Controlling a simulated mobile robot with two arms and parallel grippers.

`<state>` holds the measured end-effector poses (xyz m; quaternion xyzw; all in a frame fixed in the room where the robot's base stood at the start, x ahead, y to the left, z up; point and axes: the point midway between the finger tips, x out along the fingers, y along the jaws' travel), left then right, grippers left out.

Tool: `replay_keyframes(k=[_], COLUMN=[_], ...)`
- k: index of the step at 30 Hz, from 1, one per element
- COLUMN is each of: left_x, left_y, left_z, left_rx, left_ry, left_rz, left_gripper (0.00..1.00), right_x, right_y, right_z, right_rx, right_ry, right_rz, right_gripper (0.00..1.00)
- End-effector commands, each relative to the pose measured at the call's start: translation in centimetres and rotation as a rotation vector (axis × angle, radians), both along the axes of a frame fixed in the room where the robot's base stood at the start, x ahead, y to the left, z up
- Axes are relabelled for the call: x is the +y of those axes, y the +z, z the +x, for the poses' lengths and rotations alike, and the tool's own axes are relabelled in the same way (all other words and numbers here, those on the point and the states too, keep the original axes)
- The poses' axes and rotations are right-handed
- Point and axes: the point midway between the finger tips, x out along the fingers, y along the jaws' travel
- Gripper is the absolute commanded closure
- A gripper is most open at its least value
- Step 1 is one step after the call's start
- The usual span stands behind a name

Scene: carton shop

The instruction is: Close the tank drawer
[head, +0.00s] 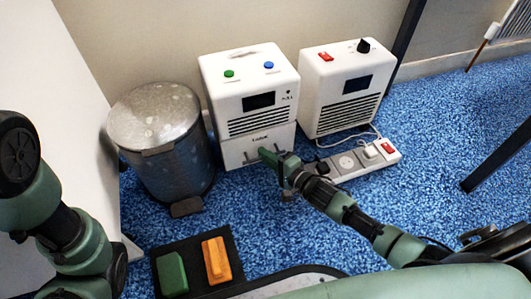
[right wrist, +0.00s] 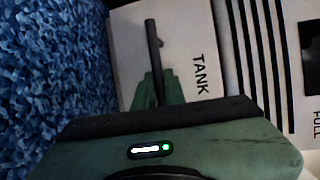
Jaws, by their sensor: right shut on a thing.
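The tank drawer (head: 232,153) is the white lower front of the left white machine (head: 248,70). It also shows in the right wrist view (right wrist: 185,30), with the word TANK on it. I cannot tell how far it stands out from the body. A dark bar handle (right wrist: 152,42) is on its front. My right gripper (head: 266,154) is at the drawer front, shut on the handle; its green fingers (right wrist: 158,90) sit either side of the bar in the wrist view. My left arm shows at the left edge of the head view, but its gripper is not in view.
A second white heater-like machine (head: 342,85) stands to the right. A power strip (head: 350,163) lies on the blue carpet before it. A metal pedal bin (head: 160,150) stands close left. A dark mat (head: 198,262) holds a green block (head: 172,274) and an orange block (head: 217,260).

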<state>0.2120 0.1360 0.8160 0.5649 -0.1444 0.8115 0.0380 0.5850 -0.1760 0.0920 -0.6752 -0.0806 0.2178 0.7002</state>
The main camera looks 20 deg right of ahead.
Motion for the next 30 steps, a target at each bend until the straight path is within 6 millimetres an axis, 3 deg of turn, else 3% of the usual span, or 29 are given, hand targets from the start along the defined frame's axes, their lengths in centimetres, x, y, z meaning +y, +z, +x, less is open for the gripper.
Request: replay_keyframes(k=[2,3,16,30], left_x=[0.1,0.1,0.2,0.0], left_y=[-0.1,-0.1,0.2,5.2], left_z=[-0.3,-0.4,-0.5,-0.1], left_rx=[-0.005,-0.008,-0.008,0.000], left_ry=[-0.001,-0.002,-0.003,-0.001], left_rz=[-0.001,-0.002,-0.003,-0.001], left_gripper=[0.64,0.64,0.64,0.64], right_x=[-0.2,-0.2,-0.3,-3.0], right_y=[0.1,0.2,0.5,1.5], right_z=[0.3,0.3,0.0,-6.2], right_rx=[-0.002,-0.002,-0.005,0.004], right_ry=[-0.005,-0.005,-0.003,-0.004], right_rz=[-0.001,-0.001,0.001,-0.002], right_gripper=[1.00,0.81,0.81,0.81])
